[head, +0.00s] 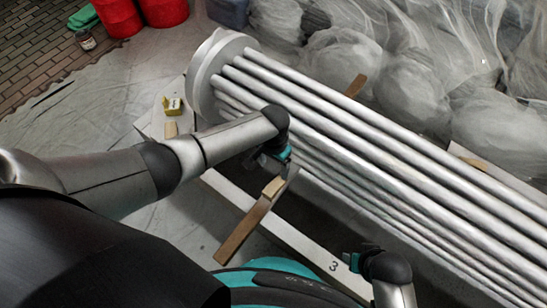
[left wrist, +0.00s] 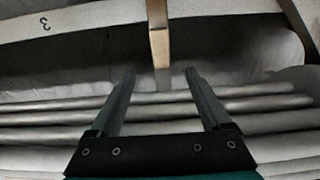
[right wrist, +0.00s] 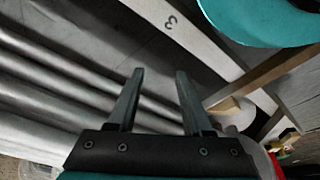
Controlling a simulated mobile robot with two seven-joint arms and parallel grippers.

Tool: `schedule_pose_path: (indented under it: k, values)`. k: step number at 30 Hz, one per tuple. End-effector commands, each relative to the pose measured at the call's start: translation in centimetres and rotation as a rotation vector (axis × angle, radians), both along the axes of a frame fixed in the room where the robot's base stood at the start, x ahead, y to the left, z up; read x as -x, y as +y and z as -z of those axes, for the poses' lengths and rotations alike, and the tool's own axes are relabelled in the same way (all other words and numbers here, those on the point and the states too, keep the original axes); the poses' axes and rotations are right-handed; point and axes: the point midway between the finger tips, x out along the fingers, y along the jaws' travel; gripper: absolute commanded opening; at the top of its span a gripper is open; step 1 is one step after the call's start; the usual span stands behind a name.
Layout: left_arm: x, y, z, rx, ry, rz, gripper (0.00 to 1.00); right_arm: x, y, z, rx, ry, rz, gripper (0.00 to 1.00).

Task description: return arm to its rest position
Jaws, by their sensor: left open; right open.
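My left arm reaches in from the left in the head view. Its gripper (head: 280,156) hangs over the near side of a bundle of long silver tubes (head: 400,165), close to a wooden stick (head: 247,224). In the left wrist view the left gripper (left wrist: 158,75) is open, with the stick's end (left wrist: 160,48) beyond and between its fingertips. I see nothing held. My right gripper (head: 362,258) is low at the front, near the beam marked 3. In the right wrist view the right gripper (right wrist: 160,75) is open and empty, with tubes to its left.
A white beam (head: 225,195) marked 3 runs along the near side of the tubes. A round end plate (head: 203,75) caps them at the left. Clear-sheeted bulky things (head: 340,65) fill the back. Red containers (head: 163,10) stand back left.

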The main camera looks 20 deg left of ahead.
Motion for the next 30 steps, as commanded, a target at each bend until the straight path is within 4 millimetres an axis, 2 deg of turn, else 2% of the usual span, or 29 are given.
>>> schedule_pose_path:
  k: [3,9,21,26,30]
  values:
    - [0.0,0.0,-1.0,-0.001,0.0,-0.001,0.81,0.6,-0.2,0.9,0.004,0.013,-0.001,0.5]
    - [0.0,0.1,-1.9,-0.001,0.0,-0.001,0.81,1.2,-0.5,2.1,0.008,0.023,-0.002,0.5]
    - [0.1,0.1,-2.0,0.0,0.0,-0.003,0.81,1.5,-0.6,2.6,0.009,0.026,-0.003,0.5]
    - [0.9,0.5,-0.6,0.02,-0.02,-0.031,0.81,1.9,-1.0,3.3,0.014,0.03,-0.003,0.5]
    - [3.2,2.1,2.3,0.045,-0.068,-0.086,0.81,3.1,-1.9,4.9,0.025,0.036,-0.005,0.5]
